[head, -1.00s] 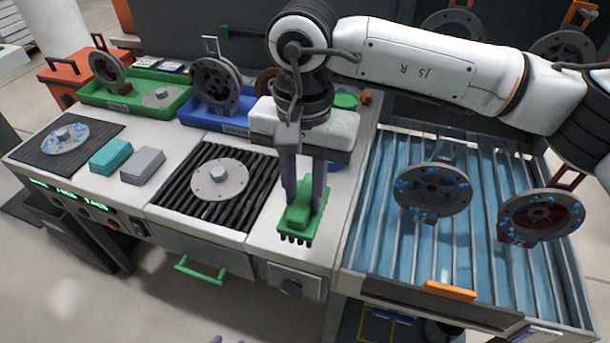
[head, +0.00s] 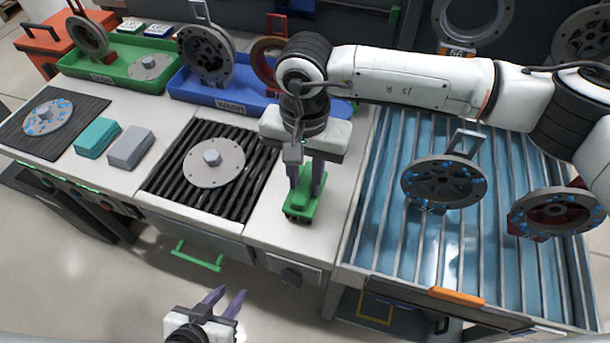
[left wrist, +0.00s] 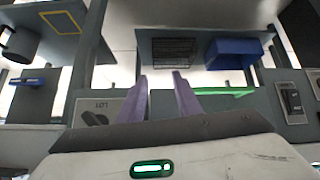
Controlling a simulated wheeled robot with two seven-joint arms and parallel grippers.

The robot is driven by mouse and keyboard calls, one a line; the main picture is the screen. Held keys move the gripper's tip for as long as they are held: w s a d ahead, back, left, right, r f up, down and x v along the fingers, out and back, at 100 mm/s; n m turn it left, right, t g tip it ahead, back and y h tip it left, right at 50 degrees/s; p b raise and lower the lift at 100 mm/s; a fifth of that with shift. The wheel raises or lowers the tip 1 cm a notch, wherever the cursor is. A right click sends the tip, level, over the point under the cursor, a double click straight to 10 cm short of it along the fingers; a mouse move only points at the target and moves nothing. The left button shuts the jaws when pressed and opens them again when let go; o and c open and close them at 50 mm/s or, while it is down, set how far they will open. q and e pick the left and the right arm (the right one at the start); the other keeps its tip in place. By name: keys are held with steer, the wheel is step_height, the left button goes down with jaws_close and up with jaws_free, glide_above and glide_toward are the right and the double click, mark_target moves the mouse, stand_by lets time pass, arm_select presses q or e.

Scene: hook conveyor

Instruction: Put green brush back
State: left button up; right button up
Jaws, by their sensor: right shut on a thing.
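The green brush (head: 299,208) is upright, bristles down, at the light counter strip between the black ribbed grate and the blue slatted bay. My right gripper (head: 305,183) points down from above and is shut on the brush's top. I cannot tell whether the bristles touch the counter. My left gripper (head: 228,300) is low in front of the counter, its purple fingers apart and empty. Its fingers also show in the left wrist view (left wrist: 162,92), with nothing between them.
A grey disc (head: 232,155) lies on the black grate (head: 182,185). A green tray (head: 75,65) and blue WASH tray (head: 200,91) stand behind. Teal (head: 97,138) and grey (head: 130,147) blocks lie left. Wheels hang on hooks over the blue bay (head: 400,240). My right arm hides the back counter.

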mark_target(305, 183)
steer(key=shift+f, duration=0.35)
steer(key=shift+f+b, duration=0.2)
steer(key=shift+b, duration=0.1)
steer(key=o, duration=1)
steer(key=shift+r, duration=0.1)
steer(key=shift+c, duration=0.2)
arm_select(q)
steer(key=shift+w+r, duration=0.1)
steer(key=shift+w, duration=0.3)
arm_select(e)
steer(key=shift+r+p, duration=0.2)
steer(key=shift+p, duration=0.1)
steer(key=shift+w+r, duration=0.1)
steer(key=shift+r, duration=0.25)
arm_select(q)
steer(key=shift+s+f+b, duration=0.2)
steer(key=shift+f+b, duration=0.4)
steer(key=shift+b, duration=0.1)
arm_select(e)
step_height(305, 183, up, 11)
